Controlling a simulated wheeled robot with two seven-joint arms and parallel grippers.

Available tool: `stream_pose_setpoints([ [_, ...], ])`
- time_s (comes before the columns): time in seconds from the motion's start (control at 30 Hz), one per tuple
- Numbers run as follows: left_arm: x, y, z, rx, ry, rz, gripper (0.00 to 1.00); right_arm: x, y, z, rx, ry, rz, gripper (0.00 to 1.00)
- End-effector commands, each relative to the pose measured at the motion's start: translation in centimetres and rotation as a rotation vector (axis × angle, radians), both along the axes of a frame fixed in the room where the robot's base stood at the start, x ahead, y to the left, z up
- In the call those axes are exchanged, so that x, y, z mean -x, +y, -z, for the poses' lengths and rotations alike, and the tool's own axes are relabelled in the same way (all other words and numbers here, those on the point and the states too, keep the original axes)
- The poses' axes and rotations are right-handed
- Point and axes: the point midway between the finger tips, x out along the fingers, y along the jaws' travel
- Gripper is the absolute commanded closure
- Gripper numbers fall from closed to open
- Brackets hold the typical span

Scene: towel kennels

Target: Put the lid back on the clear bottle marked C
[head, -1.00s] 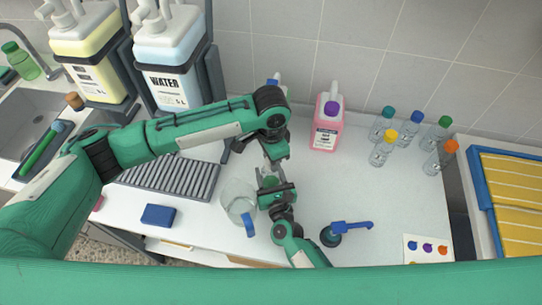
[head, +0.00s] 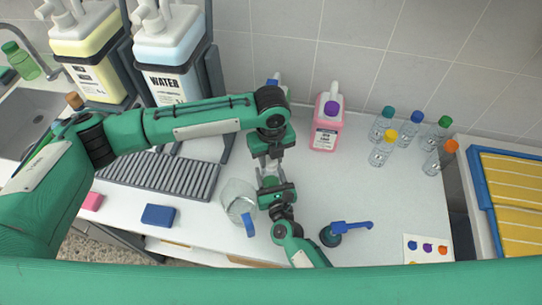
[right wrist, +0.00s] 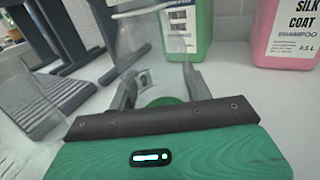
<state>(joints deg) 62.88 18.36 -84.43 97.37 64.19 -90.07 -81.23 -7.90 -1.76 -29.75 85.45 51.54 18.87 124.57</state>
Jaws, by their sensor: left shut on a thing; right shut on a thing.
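My left gripper (head: 269,172) reaches down from above and is shut just over the right gripper's fingers. A small green lid (head: 270,182) shows at its fingertips. My right gripper (head: 271,188) comes in from the front and is shut right below. In the right wrist view, a clear bottle (right wrist: 158,38) rises between and beyond the right gripper's fingers (right wrist: 160,78). Its outline is faint. In the head view the right gripper hides most of the bottle. No letter C can be read. I cannot tell whether lid and bottle touch.
A clear jug (head: 238,200) stands close left of the right gripper. A pink shampoo bottle (head: 325,135) stands behind to the right. Several small capped bottles (head: 382,152) stand at the back right. A blue-handled tool (head: 331,236) lies at the front. The counter's middle right is clear.

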Motion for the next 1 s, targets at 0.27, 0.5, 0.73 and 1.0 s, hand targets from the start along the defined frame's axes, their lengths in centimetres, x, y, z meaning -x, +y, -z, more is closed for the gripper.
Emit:
stream_pose_setpoints([
  [0.27,-0.12,0.01,-0.06,0.0,-0.002,0.456,0.88,0.03,-0.03,0.06,0.0,0.001,0.0,1.0],
  [0.5,-0.13,-0.01,-0.04,0.0,-0.002,0.852,0.88,0.04,-0.02,0.07,0.0,0.001,0.0,1.0],
  [0.73,-0.11,-0.03,-0.04,0.0,-0.001,1.232,0.88,0.05,-0.02,0.07,0.0,0.001,0.0,1.0],
  [1.0,-0.08,-0.28,-0.14,-0.003,-0.004,1.616,0.88,0.05,0.02,0.08,0.001,0.002,-0.001,1.0],
])
